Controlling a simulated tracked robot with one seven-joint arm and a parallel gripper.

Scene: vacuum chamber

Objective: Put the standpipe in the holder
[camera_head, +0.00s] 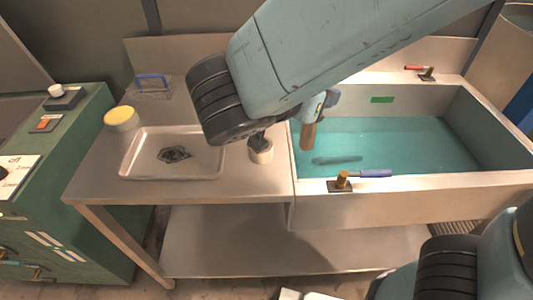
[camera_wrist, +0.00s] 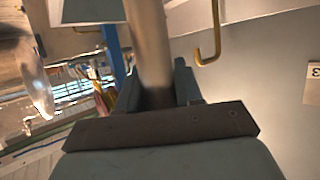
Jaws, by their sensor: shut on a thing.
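The standpipe (camera_head: 308,136), a brownish metal tube, hangs roughly upright from my gripper (camera_head: 316,110) over the left part of the sink. My arm hides part of the gripper in the head view. In the wrist view, my gripper (camera_wrist: 157,97) is shut around the standpipe (camera_wrist: 150,45), which runs up out of the picture. A small pale round cup (camera_head: 261,153) with dark things in it stands on the counter left of the sink. I cannot tell whether this cup is the holder.
The sink (camera_head: 410,187) holds teal water, with a dark long patch (camera_head: 337,160) in it. A blue-handled valve (camera_head: 375,173) is on its front rim, a red-handled one (camera_head: 416,69) at the back. A tray (camera_head: 130,172), yellow-topped tub (camera_head: 121,118) and wire basket (camera_head: 152,88) occupy the counter.

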